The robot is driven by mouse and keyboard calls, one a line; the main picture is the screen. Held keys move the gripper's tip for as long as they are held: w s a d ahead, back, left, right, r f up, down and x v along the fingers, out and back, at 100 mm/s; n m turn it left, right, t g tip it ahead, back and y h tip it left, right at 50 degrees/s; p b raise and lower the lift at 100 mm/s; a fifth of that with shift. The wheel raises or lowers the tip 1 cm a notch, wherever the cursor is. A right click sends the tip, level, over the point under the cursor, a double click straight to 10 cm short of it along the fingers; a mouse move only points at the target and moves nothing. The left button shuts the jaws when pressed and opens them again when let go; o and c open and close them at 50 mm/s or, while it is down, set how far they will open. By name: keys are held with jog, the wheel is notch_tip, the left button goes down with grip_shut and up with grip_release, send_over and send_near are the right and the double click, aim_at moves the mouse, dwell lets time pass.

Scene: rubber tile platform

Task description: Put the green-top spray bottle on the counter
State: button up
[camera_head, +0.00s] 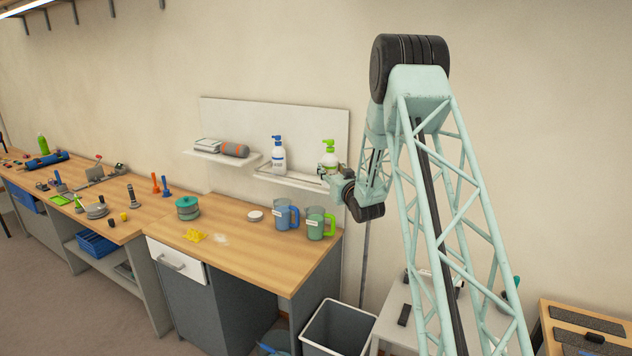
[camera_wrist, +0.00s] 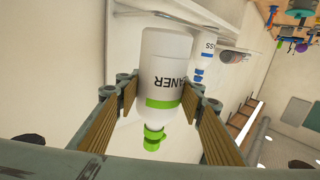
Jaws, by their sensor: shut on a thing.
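The green-top spray bottle (camera_head: 328,160), white with a green pump head and a green band, is upright by the right end of the wall shelf (camera_head: 290,178). In the wrist view the same bottle (camera_wrist: 168,72) appears upside down, its label partly reading "ANER". My gripper (camera_wrist: 161,112) has a finger on each side of it and is shut on its body. I cannot tell whether its base touches the shelf. In the head view my gripper (camera_head: 333,176) is partly hidden by my arm. The wooden counter (camera_head: 262,262) lies below the shelf.
A blue-top spray bottle (camera_head: 278,155) stands left on the same shelf. A blue mug (camera_head: 286,213) and a green mug (camera_head: 319,223) stand at the counter's back right. A yellow cloth (camera_head: 195,236) lies at its left. The counter's front middle is clear. A grey bin (camera_head: 338,328) stands below right.

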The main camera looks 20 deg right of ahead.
jog(key=shift+w+r, duration=0.1)
jog(key=shift+w, duration=0.05)
jog(key=w+d+f+p, duration=0.1)
jog(key=w, duration=1.2)
jog(key=shift+w+f+p, duration=0.15)
jog(key=shift+w+p, duration=0.15)
jog(key=shift+w, duration=0.05)
jog(key=shift+w+f+p, duration=0.3)
jog(key=shift+w+f, duration=0.65)
jog(key=shift+w, duration=0.05)
jog(key=shift+f+b, duration=0.5)
jog(key=shift+f, duration=0.25)
jog(key=shift+f, duration=0.15)
jog(key=o, duration=1.2)
jog(key=shift+s+p, duration=0.1)
jog(key=shift+p, duration=0.6)
